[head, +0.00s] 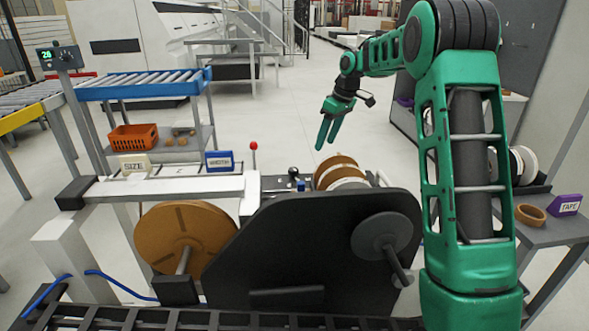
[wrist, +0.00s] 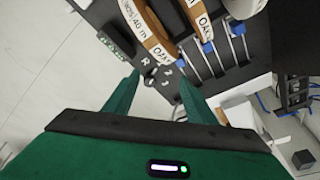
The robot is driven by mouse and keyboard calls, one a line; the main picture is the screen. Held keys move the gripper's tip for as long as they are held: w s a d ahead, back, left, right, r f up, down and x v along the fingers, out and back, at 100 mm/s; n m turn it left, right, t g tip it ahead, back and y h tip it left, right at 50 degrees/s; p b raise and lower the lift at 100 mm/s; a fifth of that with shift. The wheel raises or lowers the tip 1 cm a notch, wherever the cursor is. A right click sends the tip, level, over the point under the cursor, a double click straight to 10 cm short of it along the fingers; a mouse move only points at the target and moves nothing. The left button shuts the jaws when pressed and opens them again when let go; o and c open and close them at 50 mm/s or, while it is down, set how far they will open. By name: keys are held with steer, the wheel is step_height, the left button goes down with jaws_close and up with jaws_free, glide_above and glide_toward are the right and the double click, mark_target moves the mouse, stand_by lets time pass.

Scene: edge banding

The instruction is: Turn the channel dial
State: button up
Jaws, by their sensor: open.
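My gripper (head: 326,143) is green, points down, and hangs above and behind the banding machine in the head view. In the wrist view its two fingers are apart with nothing held between them (wrist: 158,78). A small dark dial-like part (wrist: 154,72) with a white letter R beside it lies just beyond and between the fingertips on the machine's dark panel. It looks like the channel dial, but its pointer setting is too small to read. I see no clear contact.
Banding rolls (head: 337,173) stand on the machine near the gripper; tape marked OAK (wrist: 157,45) runs close by in the wrist view. Blue-ended metal rods (wrist: 208,48) lie right of it. A large brown roll (head: 185,238) hangs in front. Open floor (head: 290,110) lies behind.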

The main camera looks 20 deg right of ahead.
mark_target(294, 169)
steer(key=w+a+f+n+y, duration=0.1)
steer(key=w+a+f+n, duration=0.25)
steer(key=w+f, duration=0.45)
steer(key=shift+n+y, duration=0.3)
steer(key=shift+n, duration=0.15)
steer(key=w+a+f, duration=0.1)
steer(key=f, duration=0.1)
steer(key=w+a+f, duration=0.1)
steer(key=w+f, duration=0.1)
steer(key=f, duration=0.1)
steer(key=w+f, duration=0.1)
steer(key=f, duration=0.2)
steer(key=shift+w+a+f, duration=0.15)
steer(key=shift+w+a, duration=0.25)
steer(key=c, duration=1)
